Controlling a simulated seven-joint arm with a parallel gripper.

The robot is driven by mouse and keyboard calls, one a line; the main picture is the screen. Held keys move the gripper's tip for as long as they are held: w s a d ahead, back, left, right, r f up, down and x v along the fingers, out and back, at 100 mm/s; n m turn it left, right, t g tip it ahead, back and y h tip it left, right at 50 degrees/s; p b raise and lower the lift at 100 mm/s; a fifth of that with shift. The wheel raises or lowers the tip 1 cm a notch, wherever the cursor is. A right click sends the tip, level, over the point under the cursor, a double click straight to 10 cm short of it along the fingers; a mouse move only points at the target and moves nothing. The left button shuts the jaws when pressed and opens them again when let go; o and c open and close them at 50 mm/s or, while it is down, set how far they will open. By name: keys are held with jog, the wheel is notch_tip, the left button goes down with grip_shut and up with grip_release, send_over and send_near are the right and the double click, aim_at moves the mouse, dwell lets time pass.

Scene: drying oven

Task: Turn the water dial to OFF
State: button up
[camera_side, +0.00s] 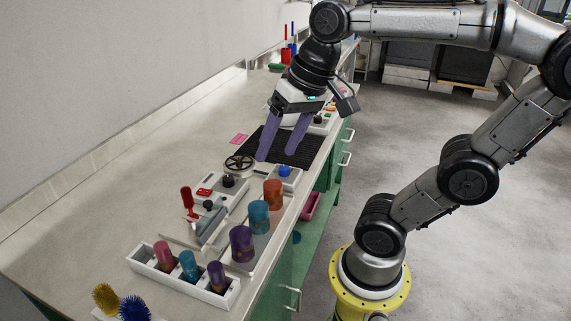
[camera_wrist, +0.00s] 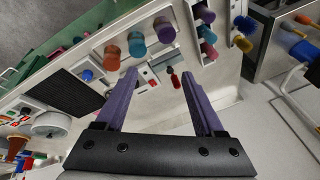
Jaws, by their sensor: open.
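My gripper (camera_side: 277,155) is open and empty, its two purple fingers pointing down above the bench beside the black mat. The fingers also show in the wrist view (camera_wrist: 160,74), spread wide with nothing between the tips. A blue knob (camera_side: 285,171) on a small pale box lies just below the fingertips in the side view; a blue knob also shows left of the fingers in the wrist view (camera_wrist: 87,75). A black knob (camera_side: 228,181) and a grey handwheel (camera_side: 239,162) stand to the left. No OFF marking is readable, and I cannot tell which control is the water dial.
A black mat (camera_side: 270,148) lies behind the controls. Orange, teal and purple cylinders (camera_side: 241,244) stand along the front edge. A white tray (camera_side: 143,260) holds more cylinders. A red-handled lever (camera_side: 187,200) rises at the left.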

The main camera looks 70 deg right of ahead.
jog(key=w+d+r+m+g, duration=0.1)
jog(key=w+d+m+g, duration=0.1)
jog(key=w+d+m, duration=0.4)
jog(key=m+g+y, duration=0.1)
jog(key=m+y, duration=0.2)
jog(key=m, duration=0.4)
send_over(285, 167)
jog(key=w, duration=0.2)
notch_tip(285, 167, down, 8)
jog(key=s+d+f+m, duration=0.2)
jog(key=s+d+f, duration=0.2)
jog(key=d, duration=0.1)
jog(key=shift+y, duration=0.4)
jog(key=x, duration=1.3)
jog(key=shift+w+d+f, duration=0.1)
jog(key=shift+w+f, duration=0.2)
jog(key=shift+f, duration=0.1)
jog(key=shift+c, duration=0.2)
grip_shut()
